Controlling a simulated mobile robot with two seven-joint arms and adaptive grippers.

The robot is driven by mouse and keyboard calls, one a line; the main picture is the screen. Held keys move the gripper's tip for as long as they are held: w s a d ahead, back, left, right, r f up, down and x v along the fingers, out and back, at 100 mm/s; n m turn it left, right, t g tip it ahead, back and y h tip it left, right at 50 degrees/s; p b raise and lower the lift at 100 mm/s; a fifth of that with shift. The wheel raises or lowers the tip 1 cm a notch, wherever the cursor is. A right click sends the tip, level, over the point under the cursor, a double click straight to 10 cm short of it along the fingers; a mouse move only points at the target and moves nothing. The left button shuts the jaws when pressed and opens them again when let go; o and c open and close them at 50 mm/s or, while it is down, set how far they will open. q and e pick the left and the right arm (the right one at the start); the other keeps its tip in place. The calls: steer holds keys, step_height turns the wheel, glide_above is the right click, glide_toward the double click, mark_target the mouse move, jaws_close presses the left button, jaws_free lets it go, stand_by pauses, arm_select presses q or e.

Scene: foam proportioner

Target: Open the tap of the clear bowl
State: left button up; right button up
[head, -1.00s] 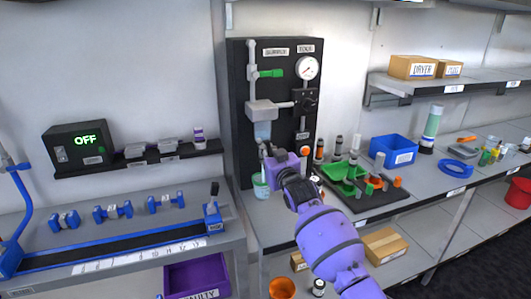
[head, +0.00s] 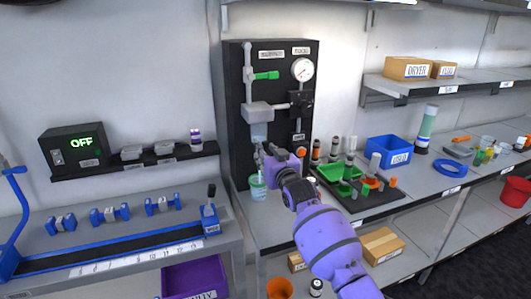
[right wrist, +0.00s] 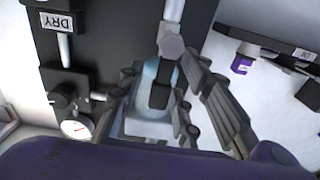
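The clear bowl (head: 259,132) is a bluish see-through cup hanging under a grey block on the black panel. Its lower end is partly hidden by my right gripper (head: 262,154), which is close in front of it. In the right wrist view, turned upside down, the bowl (right wrist: 150,72) lies between the spread fingers of the right gripper (right wrist: 165,110). A grey round end (right wrist: 171,46) and a dark bar (right wrist: 159,93), perhaps the tap, show there too. The fingers look open; I cannot tell whether they touch anything. My left gripper is not in view.
A cup with a green rim (head: 258,187) stands below the bowl. A gauge (head: 302,70) and green lever (head: 267,76) are higher on the panel. A black tray (head: 372,198) of fittings and a blue bin (head: 388,151) are to the right.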

steer(key=shift+s+f, duration=0.1)
steer(key=shift+f, duration=0.1)
steer(key=v, duration=1.2)
steer(key=shift+r, duration=0.1)
